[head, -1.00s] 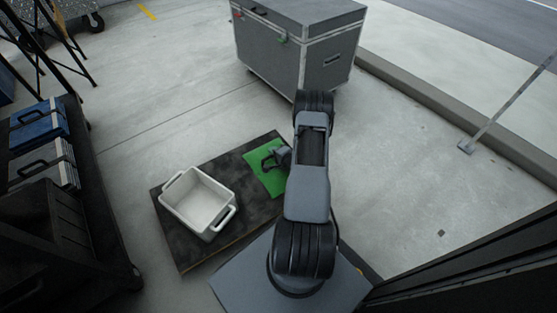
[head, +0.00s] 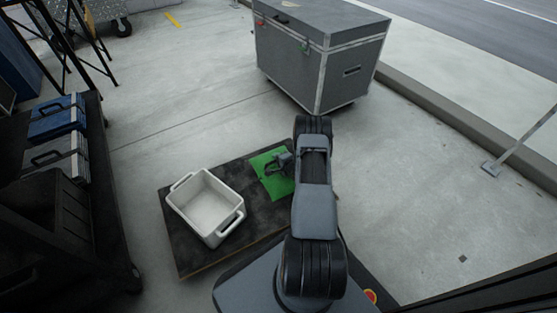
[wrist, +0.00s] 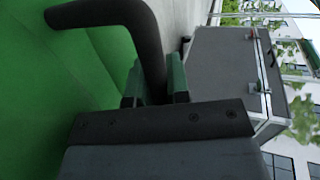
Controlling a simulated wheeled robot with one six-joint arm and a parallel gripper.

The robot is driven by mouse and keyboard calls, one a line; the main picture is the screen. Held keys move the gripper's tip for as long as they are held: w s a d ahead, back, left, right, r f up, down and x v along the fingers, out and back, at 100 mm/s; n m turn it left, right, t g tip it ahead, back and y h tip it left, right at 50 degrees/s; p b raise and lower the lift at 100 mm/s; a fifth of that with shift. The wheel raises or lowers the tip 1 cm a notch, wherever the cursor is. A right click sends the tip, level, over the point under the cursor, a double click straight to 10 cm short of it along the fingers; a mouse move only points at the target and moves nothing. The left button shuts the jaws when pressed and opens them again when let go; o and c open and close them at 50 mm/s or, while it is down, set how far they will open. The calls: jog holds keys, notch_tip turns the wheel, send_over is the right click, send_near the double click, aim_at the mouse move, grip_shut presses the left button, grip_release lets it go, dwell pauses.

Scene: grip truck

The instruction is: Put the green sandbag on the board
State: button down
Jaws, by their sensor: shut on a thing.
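The green sandbag (head: 271,184) shows left of my arm in the head view, over the back right part of the dark board (head: 187,252). Whether it rests on the board or hangs just above it, I cannot tell. My gripper (head: 279,163) is shut on the bag's black handle. In the wrist view the green bag (wrist: 55,75) fills the left side, with the handle (wrist: 145,35) arching beside my gripper (wrist: 155,83). My arm hides the bag's right edge and part of the board.
A white crate (head: 233,219) with handles stands on the board, left of the bag. A grey flight case (head: 300,75) stands behind. A black cart (head: 118,235) with blue and silver cases is at the left. A kerb (head: 450,115) runs along the right. Concrete between is clear.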

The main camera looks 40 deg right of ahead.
jog(key=shift+w+d+f+b, duration=0.15)
jog(key=shift+f+b, duration=0.2)
jog(key=shift+f, duration=0.4)
jog(key=shift+w+a+f+b, duration=0.15)
jog(key=shift+f+b, duration=0.15)
jog(key=shift+f, duration=0.45)
jog(key=shift+d+f, duration=0.1)
jog(key=c, duration=1.5)
grip_release()
jog(key=shift+s+f, duration=0.15)
jog(key=shift+f, duration=0.05)
jog(key=o, duration=0.4)
